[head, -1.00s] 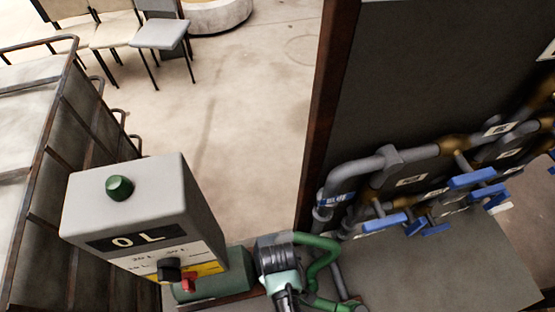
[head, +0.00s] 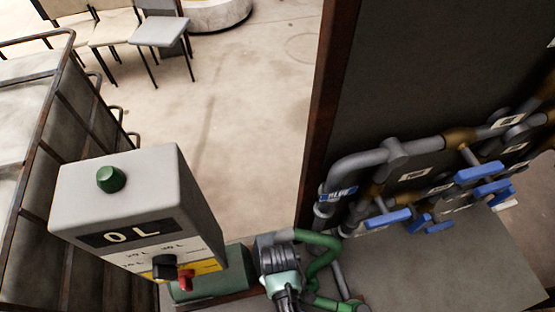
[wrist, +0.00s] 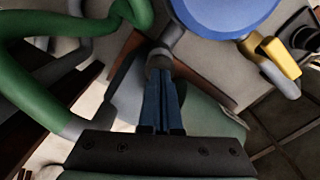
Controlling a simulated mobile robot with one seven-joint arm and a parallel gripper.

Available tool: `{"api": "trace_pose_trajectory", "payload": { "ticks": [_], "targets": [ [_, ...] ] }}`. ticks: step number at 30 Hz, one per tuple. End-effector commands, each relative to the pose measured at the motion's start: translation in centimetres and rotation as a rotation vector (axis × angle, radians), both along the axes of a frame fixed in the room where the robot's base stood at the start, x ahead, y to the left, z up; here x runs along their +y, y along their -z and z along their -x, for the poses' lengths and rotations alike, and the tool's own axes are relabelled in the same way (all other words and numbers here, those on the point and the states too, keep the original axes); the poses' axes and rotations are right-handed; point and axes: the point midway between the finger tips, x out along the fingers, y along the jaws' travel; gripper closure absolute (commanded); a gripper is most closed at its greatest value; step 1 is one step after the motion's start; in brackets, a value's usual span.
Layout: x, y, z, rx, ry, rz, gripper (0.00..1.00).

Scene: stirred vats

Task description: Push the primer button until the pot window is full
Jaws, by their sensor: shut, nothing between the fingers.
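In the wrist view my gripper (wrist: 160,128) is shut and empty, its dark blue fingers together. Its tips meet, or lie just in front of, a small grey round knob (wrist: 160,58), which may be the primer button; contact cannot be told. A round blue face (wrist: 225,8), perhaps the pot window, is cut off by the top edge, so its fill cannot be judged. A yellow lever (wrist: 272,55) sits right of it.
A grey box reading "0 L" (head: 130,232) with a green dome (head: 111,179), black knob (head: 166,267) and red knob (head: 185,278) stands left. A green hose (head: 322,258) curves beside the pump. Blue-handled pipes (head: 385,218) line the right. Open floor (head: 240,120) lies behind.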

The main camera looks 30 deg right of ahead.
Motion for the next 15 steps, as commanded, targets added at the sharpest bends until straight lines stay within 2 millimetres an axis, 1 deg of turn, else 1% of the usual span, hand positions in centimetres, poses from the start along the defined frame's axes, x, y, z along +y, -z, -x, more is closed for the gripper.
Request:
{"api": "trace_pose_trajectory", "payload": {
  "ticks": [1,4,10,15],
  "targets": [
    [0.0,0.5,0.0,0.000,0.000,0.000,1.00],
    [0.0,0.8,0.0,0.000,0.000,0.000,1.00],
    [0.0,0.1,0.0,0.000,0.000,0.000,1.00],
    [0.0,-1.1,0.0,0.001,0.000,-0.001,1.00]
  ]
}}
